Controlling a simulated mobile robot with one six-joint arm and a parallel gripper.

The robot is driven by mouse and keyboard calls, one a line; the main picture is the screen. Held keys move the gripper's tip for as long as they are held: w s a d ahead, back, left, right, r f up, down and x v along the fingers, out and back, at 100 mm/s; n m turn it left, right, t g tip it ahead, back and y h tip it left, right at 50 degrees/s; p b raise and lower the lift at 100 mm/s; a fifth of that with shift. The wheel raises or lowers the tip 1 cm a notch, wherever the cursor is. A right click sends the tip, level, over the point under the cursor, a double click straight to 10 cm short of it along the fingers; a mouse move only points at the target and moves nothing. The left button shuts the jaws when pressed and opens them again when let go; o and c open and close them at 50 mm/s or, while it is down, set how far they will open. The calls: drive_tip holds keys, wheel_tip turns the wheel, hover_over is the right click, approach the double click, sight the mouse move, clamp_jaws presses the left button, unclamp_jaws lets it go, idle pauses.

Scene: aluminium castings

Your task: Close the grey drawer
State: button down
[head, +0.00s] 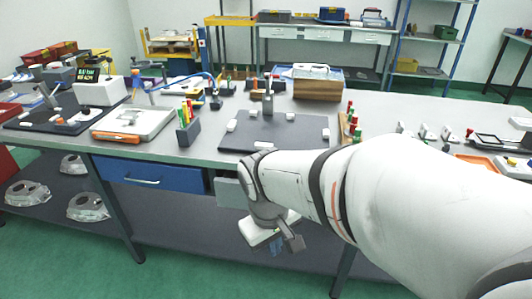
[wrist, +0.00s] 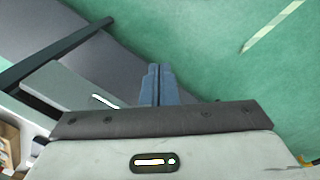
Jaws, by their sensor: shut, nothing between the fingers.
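The grey drawer (head: 229,193) is under the front edge of the workbench, right of the blue drawer; my arm hides its right part in the head view. In the wrist view its grey front (wrist: 75,88) and pale handle (wrist: 103,101) show left of my fingers. A dark gap lies beside the front there, but I cannot tell how far it stands out. My gripper (wrist: 158,84) has its two blue fingers together with nothing between them. In the head view my gripper (head: 276,247) hangs in front of the bench, below tabletop height, and appears apart from the drawer.
The closed-looking blue drawer (head: 152,177) is left of the grey one. A dark mat (head: 285,140) and a wooden box (head: 317,88) are on the bench. A lower shelf (head: 180,218) holds castings at left. The green floor (head: 200,278) in front is clear.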

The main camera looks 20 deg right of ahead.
drive_tip(key=d+f+n+g+h, duration=0.6)
drive_tip(key=d+f+n+h, duration=0.35)
drive_tip(key=n, duration=0.45)
drive_tip(key=w+d+f+n+t+h+p, duration=0.1)
drive_tip(key=w+d+f+n+t+h, duration=0.25)
drive_tip(key=n, duration=0.75)
drive_tip(key=w+d+f+n+t+h, duration=0.1)
drive_tip(key=w+f+n+t+h, duration=0.3)
drive_tip(key=n+t, duration=0.55)
drive_tip(key=w+d+n+g, duration=0.2)
drive_tip(key=w+d, duration=0.4)
drive_tip(key=d, duration=0.5)
drive_tip(key=shift+w+g+y, duration=0.2)
drive_tip(key=shift+g+y, duration=0.2)
